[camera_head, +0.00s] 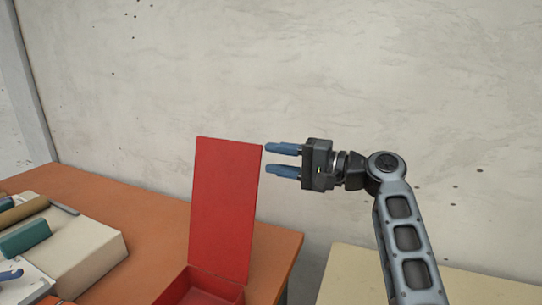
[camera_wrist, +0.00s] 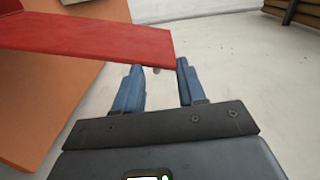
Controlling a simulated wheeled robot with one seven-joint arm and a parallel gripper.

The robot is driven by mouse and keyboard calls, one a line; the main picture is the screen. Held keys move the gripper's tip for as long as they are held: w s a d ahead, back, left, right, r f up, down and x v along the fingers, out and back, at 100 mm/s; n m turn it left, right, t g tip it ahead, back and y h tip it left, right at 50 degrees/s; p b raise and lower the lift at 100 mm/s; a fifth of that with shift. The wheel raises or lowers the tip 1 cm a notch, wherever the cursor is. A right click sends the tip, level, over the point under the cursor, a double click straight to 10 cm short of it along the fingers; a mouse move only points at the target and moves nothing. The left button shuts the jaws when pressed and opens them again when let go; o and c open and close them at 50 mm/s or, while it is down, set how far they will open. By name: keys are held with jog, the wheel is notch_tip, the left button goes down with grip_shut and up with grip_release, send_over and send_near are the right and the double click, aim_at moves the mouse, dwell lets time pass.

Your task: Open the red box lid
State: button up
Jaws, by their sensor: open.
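The red box (camera_head: 200,288) sits on the orange-brown table, partly cut off by the lower edge of the head view. Its red lid (camera_head: 224,205) stands nearly upright, raised from the box. My gripper (camera_head: 268,160) is open and empty, just right of the lid's upper right corner, with its blue fingers pointing left. In the wrist view the lid (camera_wrist: 95,38) reaches in from the left, and its end lies near the tips of my open fingers (camera_wrist: 160,80). I cannot tell whether a fingertip touches it.
The table (camera_head: 135,215) carries a pale box (camera_head: 85,250) with several items at the left. A pale surface (camera_head: 350,275) lies at the lower right beneath my arm. A plain wall (camera_head: 330,70) stands behind.

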jog(key=shift+p+v, duration=0.55)
jog(key=shift+v, duration=2.05)
jog(key=shift+f, duration=0.1)
